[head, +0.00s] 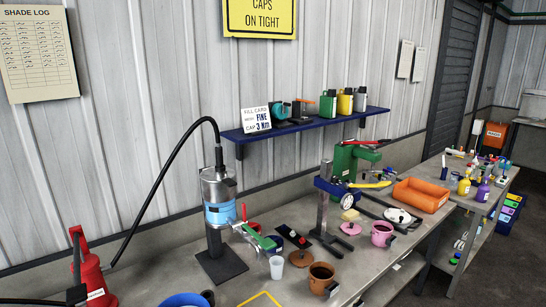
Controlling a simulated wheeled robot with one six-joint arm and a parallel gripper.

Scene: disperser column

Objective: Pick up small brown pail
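A small brown pail (320,275) stands upright and open-topped near the front edge of the grey workbench (240,287). Its inside looks dark, and a small dark and white piece shows at its right front side. A flat brown disc, perhaps a lid (299,259), lies just behind and left of it. A pink pail (382,234) stands farther right on the same bench. My gripper is not in view, so its state and its distance from the brown pail do not show.
A white cup (276,267) stands left of the brown pail. Behind it is the disperser column (217,195) on a dark base. A blue-grey stand (324,210), a green machine (350,160) and an orange tray (421,194) stand to the right. A red container (88,272) is at lower left.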

